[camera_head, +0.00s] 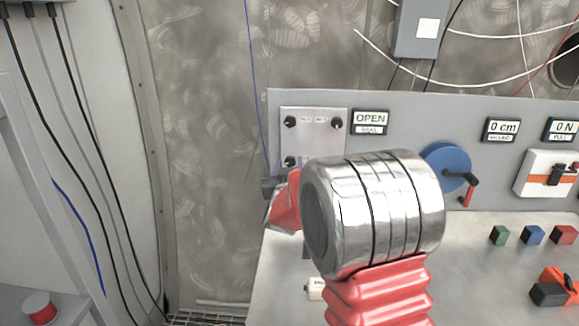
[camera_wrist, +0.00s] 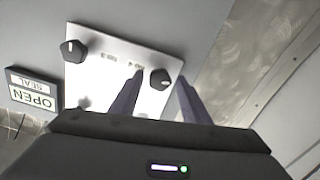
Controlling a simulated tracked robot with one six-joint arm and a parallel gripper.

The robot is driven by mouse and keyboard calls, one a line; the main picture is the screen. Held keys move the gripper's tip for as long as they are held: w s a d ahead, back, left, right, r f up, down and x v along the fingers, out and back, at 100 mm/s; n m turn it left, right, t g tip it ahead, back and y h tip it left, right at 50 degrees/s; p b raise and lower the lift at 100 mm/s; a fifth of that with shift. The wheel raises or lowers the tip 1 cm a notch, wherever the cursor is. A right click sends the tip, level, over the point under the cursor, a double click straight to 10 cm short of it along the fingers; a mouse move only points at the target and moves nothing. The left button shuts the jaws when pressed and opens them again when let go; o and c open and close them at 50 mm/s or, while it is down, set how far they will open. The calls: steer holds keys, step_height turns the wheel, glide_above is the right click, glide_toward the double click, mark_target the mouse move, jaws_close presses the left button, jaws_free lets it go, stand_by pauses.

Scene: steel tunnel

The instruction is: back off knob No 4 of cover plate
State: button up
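The cover plate (camera_head: 313,143) is a pale square plate with dark round knobs, at the left end of the grey panel. In the wrist view the plate (camera_wrist: 112,52) appears turned over, with small labels that seem to read No 3 and No 4. The right-hand knob (camera_wrist: 160,79), beside what looks like the No 4 label, shows between the two fingers of my gripper (camera_wrist: 161,75). The fingers are open, one on each side; whether they touch it I cannot tell. Another knob (camera_wrist: 72,51) is at left. In the head view my arm hides the plate's lower part.
An OPEN seal display (camera_head: 370,122) is just right of the plate. A blue crank wheel (camera_head: 445,167) with a red handle is further right. Coloured buttons (camera_head: 532,235) and an orange-black device (camera_head: 558,290) sit on the bench. Cables hang on the walls.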

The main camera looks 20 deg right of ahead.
steer(key=c, duration=0.9)
steer(key=shift+n, duration=0.3)
steer(key=n, duration=0.6)
steer(key=shift+a+n, duration=0.1)
steer(key=shift+n, duration=0.3)
steer(key=n, duration=0.6)
steer(key=shift+f+n, duration=0.15)
steer(key=shift+n, duration=0.25)
